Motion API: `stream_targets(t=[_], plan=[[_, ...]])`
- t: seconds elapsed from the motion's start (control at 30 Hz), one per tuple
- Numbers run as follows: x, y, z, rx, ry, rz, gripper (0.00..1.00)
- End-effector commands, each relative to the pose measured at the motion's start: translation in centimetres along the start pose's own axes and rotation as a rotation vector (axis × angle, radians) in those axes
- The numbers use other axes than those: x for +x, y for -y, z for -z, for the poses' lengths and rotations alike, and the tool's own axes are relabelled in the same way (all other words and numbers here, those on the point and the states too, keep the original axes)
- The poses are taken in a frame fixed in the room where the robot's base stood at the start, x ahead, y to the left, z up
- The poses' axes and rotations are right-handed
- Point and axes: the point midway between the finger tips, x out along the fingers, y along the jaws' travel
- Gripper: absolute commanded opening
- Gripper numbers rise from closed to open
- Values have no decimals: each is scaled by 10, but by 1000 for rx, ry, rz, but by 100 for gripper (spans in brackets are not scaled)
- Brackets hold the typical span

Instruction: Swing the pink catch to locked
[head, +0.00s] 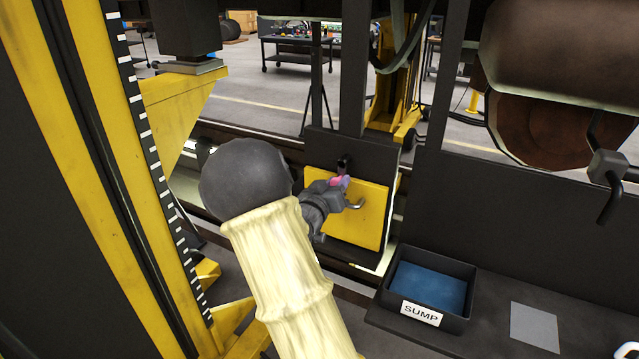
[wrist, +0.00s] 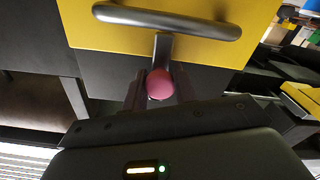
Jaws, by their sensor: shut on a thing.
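The pink catch (head: 340,182) is at the top of the yellow panel (head: 369,226) in the head view, partly hidden by my gripper (head: 332,186). In the wrist view its round pink knob (wrist: 160,84) sits between the two dark fingers of my gripper (wrist: 160,92), which are shut on it. A dark grey bar (wrist: 165,50) runs from behind the knob over the yellow panel towards a curved metal handle (wrist: 168,20). How the catch joins its mount is hidden.
A black bin labelled SUMP (head: 432,288) with a blue bottom stands to the right of the panel. A yellow column (head: 92,120) with a marked scale rises at the left. A brown cylinder (head: 560,50) and a dark crank handle (head: 609,180) are at the right.

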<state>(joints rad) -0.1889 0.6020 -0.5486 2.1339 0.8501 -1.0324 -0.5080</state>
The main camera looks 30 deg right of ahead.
Motion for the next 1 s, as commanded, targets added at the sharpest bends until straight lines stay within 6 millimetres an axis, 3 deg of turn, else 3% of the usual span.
stream_targets(t=[0.07, 0.57, 0.6, 0.7, 1.0], plan=[[0, -1, -9, -29, 19, 3, 0], [4, -8, -12, -46, 24, -10, 0], [4, -8, -12, -46, 24, -10, 30], [4, -8, -11, -44, 22, -12, 49], [5, -10, -8, -38, 15, -16, 49]])
